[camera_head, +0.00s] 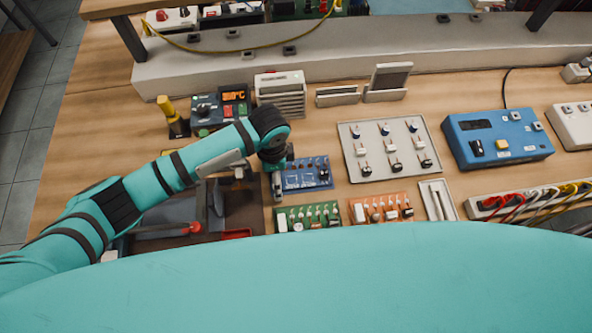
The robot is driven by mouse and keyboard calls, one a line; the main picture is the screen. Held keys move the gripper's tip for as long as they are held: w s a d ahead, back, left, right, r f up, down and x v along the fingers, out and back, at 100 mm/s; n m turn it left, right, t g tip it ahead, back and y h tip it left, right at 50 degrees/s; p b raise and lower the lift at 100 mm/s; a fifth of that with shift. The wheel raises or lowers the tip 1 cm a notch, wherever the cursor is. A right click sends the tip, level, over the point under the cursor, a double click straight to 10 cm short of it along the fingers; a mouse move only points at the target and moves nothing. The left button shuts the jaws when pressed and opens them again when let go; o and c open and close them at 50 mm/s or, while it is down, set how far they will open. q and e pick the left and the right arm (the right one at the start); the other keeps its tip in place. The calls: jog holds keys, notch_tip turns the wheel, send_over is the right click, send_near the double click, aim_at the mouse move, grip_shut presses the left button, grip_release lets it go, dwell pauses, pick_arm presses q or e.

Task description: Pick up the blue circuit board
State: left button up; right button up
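The blue circuit board (312,174) lies flat on the wooden workbench near the middle of the head view. My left arm reaches in from the left, and my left gripper (278,184) points down at the board's left edge. The gripper hides part of that edge. I cannot tell whether it touches the board, or whether its fingers are open or shut. My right gripper is not in view.
A green circuit board (308,219) and an orange one (381,208) lie just in front. A grey switch panel (378,139) is to the right, with a blue instrument box (497,138) beyond it. A soldering station (219,107) stands behind. Several red, white and yellow cables (535,196) lie at right.

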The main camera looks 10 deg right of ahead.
pick_arm(q)
jog(key=c, duration=1.1)
jog(key=shift+r, duration=0.15)
